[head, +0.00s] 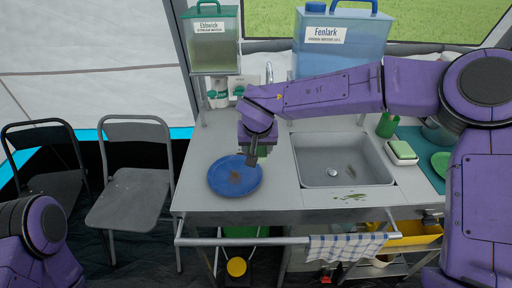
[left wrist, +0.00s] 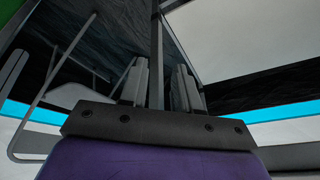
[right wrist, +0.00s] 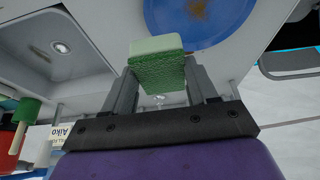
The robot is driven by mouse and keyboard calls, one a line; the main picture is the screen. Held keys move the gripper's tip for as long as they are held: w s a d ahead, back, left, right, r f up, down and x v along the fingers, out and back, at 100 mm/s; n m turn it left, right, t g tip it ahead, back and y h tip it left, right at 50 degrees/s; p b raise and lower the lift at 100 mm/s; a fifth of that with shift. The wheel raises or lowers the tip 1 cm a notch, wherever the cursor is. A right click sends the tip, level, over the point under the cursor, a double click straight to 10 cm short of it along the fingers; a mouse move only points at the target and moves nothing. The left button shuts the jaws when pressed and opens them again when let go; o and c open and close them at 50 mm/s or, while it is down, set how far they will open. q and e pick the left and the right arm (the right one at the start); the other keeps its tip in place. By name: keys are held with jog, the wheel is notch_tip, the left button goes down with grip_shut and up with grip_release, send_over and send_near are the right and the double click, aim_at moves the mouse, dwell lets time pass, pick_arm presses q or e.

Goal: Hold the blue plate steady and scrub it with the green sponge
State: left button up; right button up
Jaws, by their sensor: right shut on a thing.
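The blue plate (head: 222,185) lies on the counter left of the sink, with a brown stain near its middle. It also shows at the top of the right wrist view (right wrist: 165,22). My right gripper (head: 251,160) is over the plate's upper right part. It is shut on the green sponge (right wrist: 158,68), which shows between the fingers in the right wrist view. In the head view the sponge (head: 263,151) is mostly behind the gripper. I cannot tell whether it touches the plate. My left gripper (left wrist: 160,85) is open and empty, away from the counter; the head view shows only its arm.
A green-and-white block in a dish (head: 402,152) sits right of the sink. A rail with a checked towel (head: 345,247) runs along the front. Two folding chairs (head: 135,190) stand left.

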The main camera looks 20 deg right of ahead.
pick_arm(q)
jog(key=w+d+r+n+t, duration=0.1)
jog(key=w+n, duration=0.2)
jog(key=w, duration=0.1)
jog(key=w+r+n+y, duration=0.1)
jog(key=w+n, duration=0.2)
jog(key=w, duration=0.2)
jog(key=w+d+r+n+t, duration=0.1)
jog(key=w+n, duration=0.1)
jog(key=w, duration=0.3)
jog(key=shift+w+d+n+t+y, duration=0.25)
jog(key=shift+d+n+t+y, duration=0.05)
jog(key=shift+d+n+y, duration=0.1)
jog(key=shift+c, duration=0.6)
jog(key=w+d+r+n+y, duration=0.1)
jog(key=w+d+r+n, duration=0.2)
jog(key=w+r+n, duration=0.3)
jog(key=w+d+r+n+y, duration=0.1)
jog(key=w+d+r+n, duration=0.25)
jog(key=w+n, duration=0.4)
notch_tip(320, 180, up, 20)
jog(key=n+g+h, duration=0.4)
jog(key=n+h, duration=0.5)
jog(key=n, duration=0.5)
send_over(216, 190)
jog(key=s+a, duration=0.1)
jog(key=a, duration=0.1)
jog(key=x, duration=1.1)
jog(key=shift+s+f, duration=0.35)
